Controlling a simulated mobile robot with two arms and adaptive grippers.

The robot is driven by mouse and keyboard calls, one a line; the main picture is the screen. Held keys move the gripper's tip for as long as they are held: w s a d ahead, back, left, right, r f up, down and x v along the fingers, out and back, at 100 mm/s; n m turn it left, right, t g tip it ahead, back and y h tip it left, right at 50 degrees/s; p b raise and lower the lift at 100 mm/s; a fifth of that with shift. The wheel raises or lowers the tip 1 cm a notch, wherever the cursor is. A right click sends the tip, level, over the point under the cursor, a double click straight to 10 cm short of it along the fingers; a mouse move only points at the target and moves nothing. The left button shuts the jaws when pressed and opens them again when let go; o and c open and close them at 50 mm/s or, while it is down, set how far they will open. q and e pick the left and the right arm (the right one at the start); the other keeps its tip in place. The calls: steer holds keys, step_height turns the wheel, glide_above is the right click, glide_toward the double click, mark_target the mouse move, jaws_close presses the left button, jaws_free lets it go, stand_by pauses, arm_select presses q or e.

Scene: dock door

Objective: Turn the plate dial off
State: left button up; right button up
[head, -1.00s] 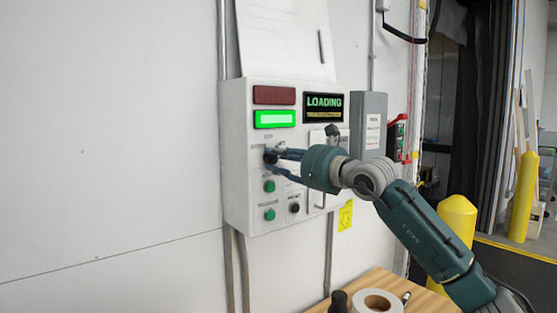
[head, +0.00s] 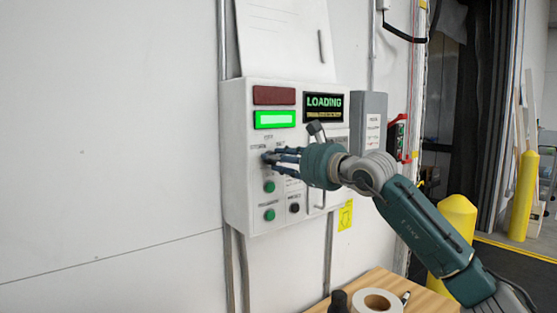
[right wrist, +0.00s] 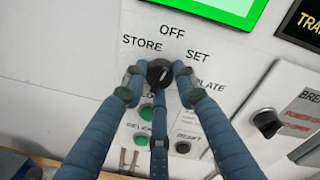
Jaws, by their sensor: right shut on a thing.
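The plate dial (right wrist: 158,72) is a small black knob on the white control panel (head: 236,160). In the right wrist view, the labels STORE, OFF and SET arc above it, with PLATE at its lower right. My right gripper (head: 270,157) reaches in from the right and is shut on the dial. In the right wrist view its blue fingers (right wrist: 158,78) close around the knob from left, right and below. The fingers partly cover the dial, and I cannot tell which label its pointer faces. My left gripper is out of view.
Above the dial are a lit green lamp (head: 274,119), a dark red lamp (head: 274,95) and a LOADING screen (head: 323,107). Green buttons (head: 269,187) and a black knob (head: 293,208) sit below. A grey box (head: 370,125) is at right. A tape roll (head: 377,302) lies on a wooden table.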

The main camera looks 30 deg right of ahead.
steer(key=shift+r+n, duration=0.2)
steer(key=shift+n, duration=0.9)
steer(key=o, duration=1.1)
steer(key=shift+o, duration=0.2)
steer(key=shift+a, duration=0.15)
steer(key=shift+f, duration=0.1)
steer(key=shift+s, duration=0.1)
steer(key=s+d, duration=0.1)
steer(key=s, duration=1)
steer(key=shift+s+d+r, duration=0.25)
steer(key=shift+s+r, duration=0.1)
steer(key=shift+s, duration=0.05)
